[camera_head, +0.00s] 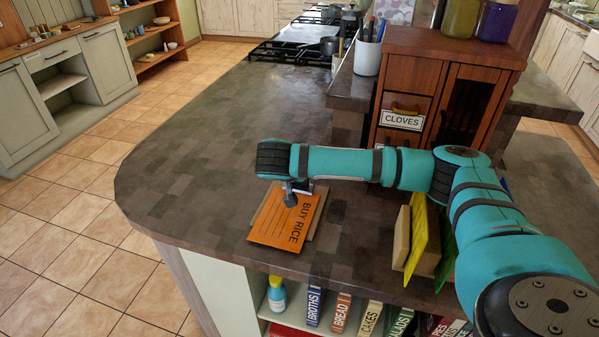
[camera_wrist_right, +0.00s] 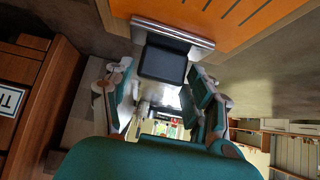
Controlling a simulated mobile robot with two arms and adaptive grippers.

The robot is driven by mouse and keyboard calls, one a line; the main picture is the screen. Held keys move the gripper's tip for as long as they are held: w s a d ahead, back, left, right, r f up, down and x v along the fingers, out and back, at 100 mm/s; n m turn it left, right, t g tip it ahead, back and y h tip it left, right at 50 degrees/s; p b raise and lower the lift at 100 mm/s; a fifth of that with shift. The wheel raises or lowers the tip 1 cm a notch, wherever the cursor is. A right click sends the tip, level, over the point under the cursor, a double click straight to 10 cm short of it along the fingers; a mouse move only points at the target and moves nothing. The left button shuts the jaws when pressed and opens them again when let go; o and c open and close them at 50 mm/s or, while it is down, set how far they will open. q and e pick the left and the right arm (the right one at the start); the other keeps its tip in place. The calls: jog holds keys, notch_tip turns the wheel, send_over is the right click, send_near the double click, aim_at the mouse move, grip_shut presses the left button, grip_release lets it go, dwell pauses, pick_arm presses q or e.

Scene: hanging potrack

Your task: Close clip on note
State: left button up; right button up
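An orange note (camera_head: 286,218) reading "BUY RICE" is on a brown board (camera_head: 318,212) at the left part of the counter. The note also shows at the top of the right wrist view (camera_wrist_right: 225,18). A clip with a silver bar and black body (camera_wrist_right: 165,62) is at the note's edge; in the head view it is mostly hidden by my right gripper (camera_head: 290,192). In the right wrist view my right gripper (camera_wrist_right: 163,80) has its fingers spread on either side of the clip, with gaps visible. Whether the clip pinches the note I cannot tell. My left gripper is not in view.
A wooden drawer cabinet (camera_head: 411,75) labelled "CLOVES" stands behind my right arm. A yellow note (camera_head: 419,238) on a board and a green one stand to the right. Books (camera_head: 340,312) and a blue bottle (camera_head: 277,294) fill the shelf below. The counter's left part (camera_head: 200,150) is clear.

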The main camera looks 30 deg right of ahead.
jog(key=shift+o, duration=1.1)
jog(key=shift+s+a+r, duration=0.1)
jog(key=shift+r, duration=0.05)
jog(key=v, duration=1.1)
jog(key=shift+a+r, duration=0.2)
jog(key=shift+a, duration=0.05)
jog(key=shift+s, duration=0.15)
